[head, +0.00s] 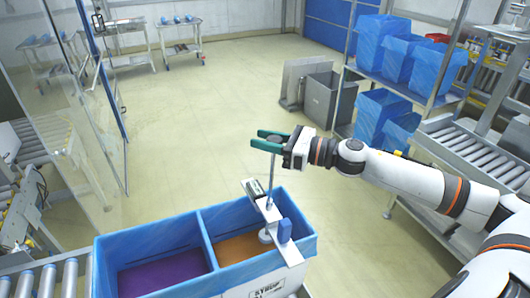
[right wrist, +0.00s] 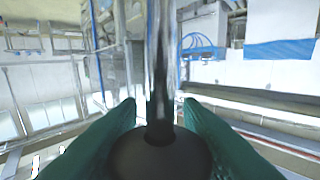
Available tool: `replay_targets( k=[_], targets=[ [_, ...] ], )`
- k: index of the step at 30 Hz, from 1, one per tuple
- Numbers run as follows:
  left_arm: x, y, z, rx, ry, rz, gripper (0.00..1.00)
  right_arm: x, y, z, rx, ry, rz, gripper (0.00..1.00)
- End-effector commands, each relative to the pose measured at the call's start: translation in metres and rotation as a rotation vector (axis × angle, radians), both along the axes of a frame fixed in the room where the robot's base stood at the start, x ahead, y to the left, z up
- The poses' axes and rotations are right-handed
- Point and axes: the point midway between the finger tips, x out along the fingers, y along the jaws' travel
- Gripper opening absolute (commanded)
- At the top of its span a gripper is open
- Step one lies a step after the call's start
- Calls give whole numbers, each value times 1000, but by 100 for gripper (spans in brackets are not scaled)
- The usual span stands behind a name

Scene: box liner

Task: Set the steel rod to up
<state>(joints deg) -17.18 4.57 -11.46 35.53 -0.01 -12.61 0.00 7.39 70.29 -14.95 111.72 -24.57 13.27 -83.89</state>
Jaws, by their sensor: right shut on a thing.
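The steel rod (head: 270,182) stands roughly upright over the right compartment of the blue-lined box (head: 205,235) in the head view. Its lower end meets a bracket with a round pale foot at the box's right side. My right gripper (head: 268,141), with green fingers, is shut on the dark knob at the rod's top. In the right wrist view the knob (right wrist: 160,158) sits between both fingers, and the shiny rod (right wrist: 150,60) runs away from it. My left gripper is not in view.
The box's left compartment holds purple (head: 165,274), the right one orange (head: 240,248). A labelled plate (head: 268,282) is on its front right. A roller conveyor (head: 60,278) lies at left. Blue-lined bins fill a rack (head: 385,85) at back right.

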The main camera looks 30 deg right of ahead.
Motion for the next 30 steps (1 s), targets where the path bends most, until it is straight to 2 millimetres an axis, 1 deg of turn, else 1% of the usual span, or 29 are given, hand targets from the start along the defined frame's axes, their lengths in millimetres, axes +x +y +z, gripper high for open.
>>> replay_targets(
  k=[1,3,6,9,12,15,18,28,29,30],
  targets=[
    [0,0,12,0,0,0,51,0,-1,22,-3,-5,0,0],
    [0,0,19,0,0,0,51,0,-2,40,-3,-5,0,0],
    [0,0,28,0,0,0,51,0,-3,62,-3,-5,-1,0],
    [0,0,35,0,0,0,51,0,-4,80,-2,-4,-1,0],
    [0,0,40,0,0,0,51,0,-5,92,0,-3,-1,0],
    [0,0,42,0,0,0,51,0,-5,99,0,-2,0,0],
    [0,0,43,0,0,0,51,-1,-5,102,0,-2,0,0],
    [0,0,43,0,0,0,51,0,-5,102,1,-3,-1,0],
    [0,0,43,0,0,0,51,0,-5,102,1,-3,0,36],
    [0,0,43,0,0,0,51,0,-5,102,1,-3,0,43]
  ],
)
